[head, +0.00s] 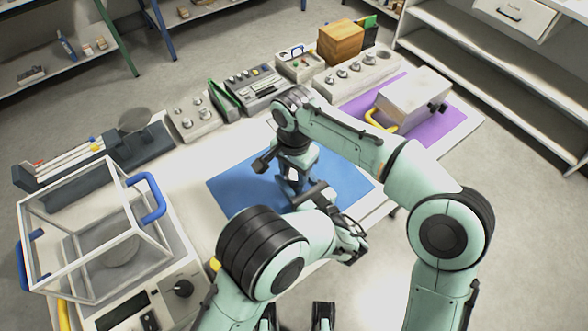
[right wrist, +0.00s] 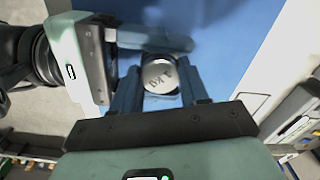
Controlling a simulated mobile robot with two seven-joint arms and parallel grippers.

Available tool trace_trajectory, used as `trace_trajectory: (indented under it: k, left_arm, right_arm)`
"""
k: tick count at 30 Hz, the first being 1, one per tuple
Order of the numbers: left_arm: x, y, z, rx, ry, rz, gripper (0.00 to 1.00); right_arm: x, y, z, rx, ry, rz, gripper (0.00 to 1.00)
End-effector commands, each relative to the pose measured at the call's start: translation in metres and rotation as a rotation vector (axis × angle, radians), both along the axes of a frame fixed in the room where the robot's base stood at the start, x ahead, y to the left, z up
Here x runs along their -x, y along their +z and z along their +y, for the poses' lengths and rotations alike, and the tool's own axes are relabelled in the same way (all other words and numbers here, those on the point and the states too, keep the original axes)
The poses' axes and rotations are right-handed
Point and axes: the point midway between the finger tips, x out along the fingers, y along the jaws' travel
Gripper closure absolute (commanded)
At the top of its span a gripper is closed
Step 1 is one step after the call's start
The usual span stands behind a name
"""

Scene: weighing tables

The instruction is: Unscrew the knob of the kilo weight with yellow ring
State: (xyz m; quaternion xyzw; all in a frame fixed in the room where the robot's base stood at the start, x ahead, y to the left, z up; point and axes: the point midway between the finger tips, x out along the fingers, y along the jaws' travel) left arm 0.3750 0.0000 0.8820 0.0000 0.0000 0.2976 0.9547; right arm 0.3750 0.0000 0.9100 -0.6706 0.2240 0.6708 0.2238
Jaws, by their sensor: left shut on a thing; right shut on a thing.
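The kilo weight shows in the right wrist view as a round silver top (right wrist: 161,76) marked as a kilo. Its yellow ring and body are hidden. My right gripper (right wrist: 162,92) is shut on the top, with one finger on each side. My left gripper comes in from the left in that view, and one finger (right wrist: 155,38) passes beside the weight; the other is mostly hidden. In the head view my right gripper (head: 293,185) points down over the blue mat (head: 232,190), close to my left gripper. The arms and grippers hide the weight there.
A glass-walled balance (head: 105,235) stands at the front left. Weight blocks (head: 198,125) and control boxes line the back of the table. A purple mat (head: 440,125) with a pale box (head: 415,95) lies at the right. The left part of the blue mat is clear.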

Motion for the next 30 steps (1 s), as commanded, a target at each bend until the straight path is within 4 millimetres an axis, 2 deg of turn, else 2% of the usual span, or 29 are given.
trace_trajectory:
  k: [6, 7, 9, 17, 24, 28, 30]
  left_arm:
    - [0.0, 0.0, -0.001, 0.001, -0.002, 0.001, 1.0]
    - [0.0, 0.0, -0.001, 0.001, -0.002, 0.001, 1.0]
    - [0.0, 0.0, -0.001, 0.001, -0.002, 0.001, 1.0]
    - [0.0, 0.0, 0.0, 0.001, -0.001, 0.001, 1.0]
    - [0.0, 0.0, 0.0, 0.001, 0.0, 0.001, 1.0]
    - [0.0, 0.0, 0.0, 0.001, 0.0, 0.001, 1.0]
    - [0.0, 0.0, 0.0, 0.001, 0.001, 0.001, 1.0]
  right_arm:
    - [-0.001, 0.0, 0.0, -0.001, 0.001, -0.002, 0.92]
    - [-0.001, 0.0, 0.0, -0.001, 0.0, -0.002, 0.53]
    - [-0.001, 0.0, 0.0, -0.001, 0.0, -0.002, 0.3]
    - [-0.001, 0.002, -0.001, 0.0, -0.002, -0.002, 0.3]
    - [-0.001, 0.033, 0.0, -0.001, -0.002, -0.005, 0.3]
    - [-0.001, 0.044, 0.0, 0.0, -0.003, -0.004, 0.3]
    - [0.0, 0.046, 0.0, 0.0, -0.006, -0.003, 0.35]
